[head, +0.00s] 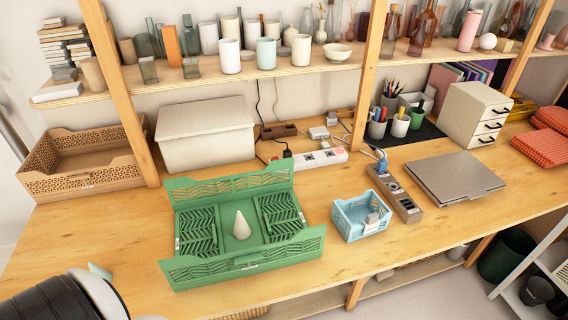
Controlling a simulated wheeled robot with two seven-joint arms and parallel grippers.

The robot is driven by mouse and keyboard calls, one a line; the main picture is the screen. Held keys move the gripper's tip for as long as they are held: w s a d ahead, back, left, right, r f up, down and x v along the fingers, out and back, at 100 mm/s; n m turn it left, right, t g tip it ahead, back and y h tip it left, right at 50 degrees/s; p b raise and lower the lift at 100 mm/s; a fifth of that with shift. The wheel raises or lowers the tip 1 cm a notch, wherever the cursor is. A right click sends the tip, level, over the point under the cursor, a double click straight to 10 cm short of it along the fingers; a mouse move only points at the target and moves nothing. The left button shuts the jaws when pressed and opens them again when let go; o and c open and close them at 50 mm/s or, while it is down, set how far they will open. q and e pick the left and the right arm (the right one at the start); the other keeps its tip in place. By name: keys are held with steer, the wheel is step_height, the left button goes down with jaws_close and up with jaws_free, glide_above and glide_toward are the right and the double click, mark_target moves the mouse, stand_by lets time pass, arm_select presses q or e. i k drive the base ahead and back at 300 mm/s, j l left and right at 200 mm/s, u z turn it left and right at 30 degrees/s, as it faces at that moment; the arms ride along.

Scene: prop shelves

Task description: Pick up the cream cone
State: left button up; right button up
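The cream cone (241,224) stands upright, point up, on the middle floor of an open green crate (208,272). Slatted green panels lie on both sides of it inside the crate, and the cone's whole front shows. A black and white rounded part of my arm fills the bottom left corner, well apart from the crate.
A closed laptop (455,178) lies farther right. A cream box (205,137) and wooden shelf posts stand behind. Bare table lies in front of the basket.

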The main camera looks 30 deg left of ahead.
mark_target(241, 230)
steer(key=u, duration=1.4)
steer(key=k+l+z, duration=0.2)
steer(key=z, duration=0.2)
steer(key=k+l+z, duration=0.1)
steer(key=l+z, duration=0.3)
